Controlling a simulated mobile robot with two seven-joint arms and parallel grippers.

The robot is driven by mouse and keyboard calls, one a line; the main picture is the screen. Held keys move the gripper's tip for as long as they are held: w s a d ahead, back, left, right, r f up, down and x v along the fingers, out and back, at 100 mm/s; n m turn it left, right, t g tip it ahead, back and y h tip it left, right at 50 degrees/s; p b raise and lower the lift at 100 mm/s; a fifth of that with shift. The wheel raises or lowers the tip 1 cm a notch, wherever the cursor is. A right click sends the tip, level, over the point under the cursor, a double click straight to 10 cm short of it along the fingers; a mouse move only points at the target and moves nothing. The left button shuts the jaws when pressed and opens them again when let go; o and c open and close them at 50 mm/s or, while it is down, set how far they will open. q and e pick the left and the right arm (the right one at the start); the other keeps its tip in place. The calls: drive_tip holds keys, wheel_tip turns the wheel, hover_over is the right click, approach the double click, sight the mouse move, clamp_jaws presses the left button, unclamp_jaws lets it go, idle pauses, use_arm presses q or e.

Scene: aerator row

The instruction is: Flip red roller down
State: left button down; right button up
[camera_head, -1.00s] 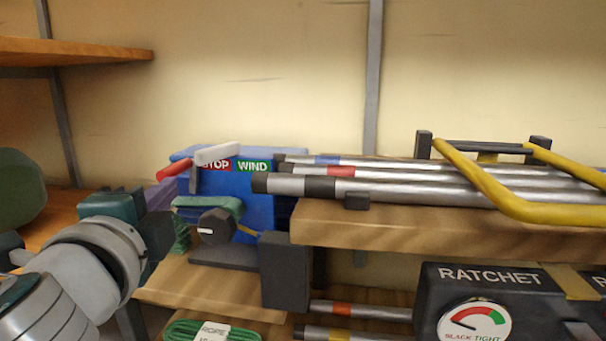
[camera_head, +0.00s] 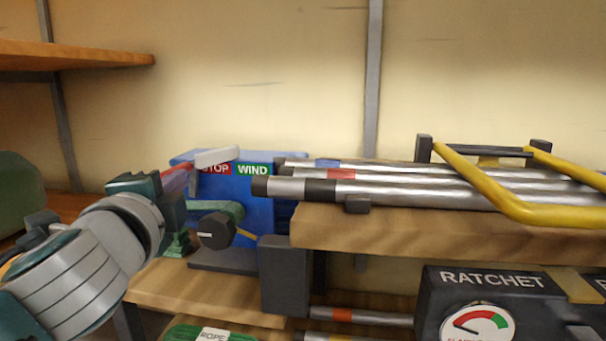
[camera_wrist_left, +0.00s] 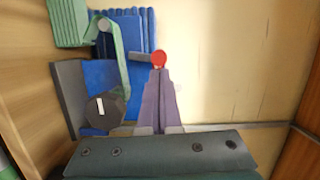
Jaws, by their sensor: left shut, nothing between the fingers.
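The red roller (camera_head: 180,166) shows as a small red piece left of the STOP label, partly hidden by my gripper. In the left wrist view it is a round red end (camera_wrist_left: 160,58) just beyond my fingertips. I cannot tell whether they touch. A pale lever (camera_head: 217,156) stands beside it, above the blue winder box (camera_head: 255,205). My left gripper (camera_head: 180,186) is shut and empty, at the left side of the box. Its purple fingers (camera_wrist_left: 160,76) are together in the left wrist view. My right gripper is out of view.
A green crank arm with a black knob (camera_head: 215,230) sticks out in front of the box. Metal tubes (camera_head: 400,189) lie on the wooden shelf to the right, near a yellow handle (camera_head: 500,195). A black RATCHET box (camera_head: 455,292) stands lower right. The wall above is clear.

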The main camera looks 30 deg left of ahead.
use_arm(q)
drive_tip(key=shift+s+a+r+n+p, duration=0.1)
drive_tip(key=shift+a+r+n+p, duration=0.15)
drive_tip(key=shift+n+p, duration=0.35)
drive_tip(key=s+a+f+n+h+p, duration=0.2)
drive_tip(key=a+n+h+p, duration=0.3)
drive_tip(key=n+p, duration=0.7)
drive_tip(key=shift+a+f+n+p, duration=0.45)
drive_tip(key=shift+a+n, duration=0.5)
drive_tip(key=shift+n, duration=0.25)
drive_tip(key=shift+f, duration=0.15)
drive_tip(key=shift+s, duration=0.1)
